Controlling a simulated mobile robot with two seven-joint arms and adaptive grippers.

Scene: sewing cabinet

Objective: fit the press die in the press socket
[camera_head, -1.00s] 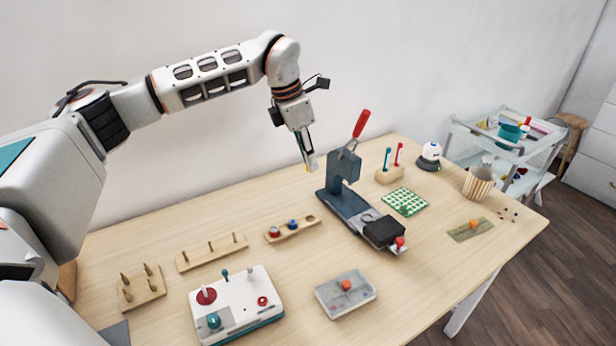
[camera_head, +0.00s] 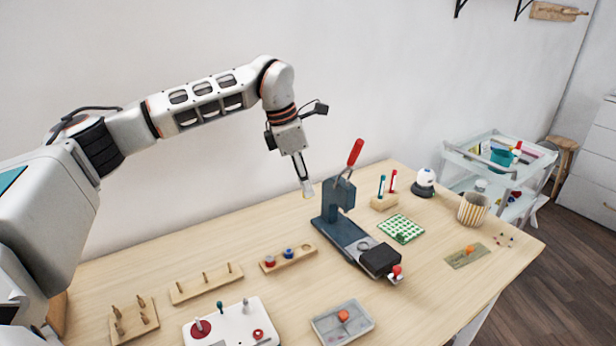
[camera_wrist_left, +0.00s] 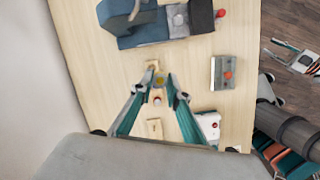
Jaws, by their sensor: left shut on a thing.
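My left gripper (camera_head: 306,188) is shut on a small yellowish piece, apparently the press die (camera_wrist_left: 159,80), which shows between the fingertips in the left wrist view. It hangs in the air just left of the press (camera_head: 337,200), clear of the table. The press is blue-grey with a red lever, and it also shows at the top of the left wrist view (camera_wrist_left: 150,25). A round ring, seemingly the press socket (camera_head: 366,244), sits on its base, apart from the die. A black block with a red knob is at the near end. My right gripper is not in view.
A wooden rack (camera_head: 279,262) with a red and a blue piece and an empty hole lies left of the press. A peg rack (camera_head: 205,284), a white control box (camera_head: 235,326) and a grey tray (camera_head: 325,331) lie nearer. A green-patterned board (camera_head: 401,229) lies right.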

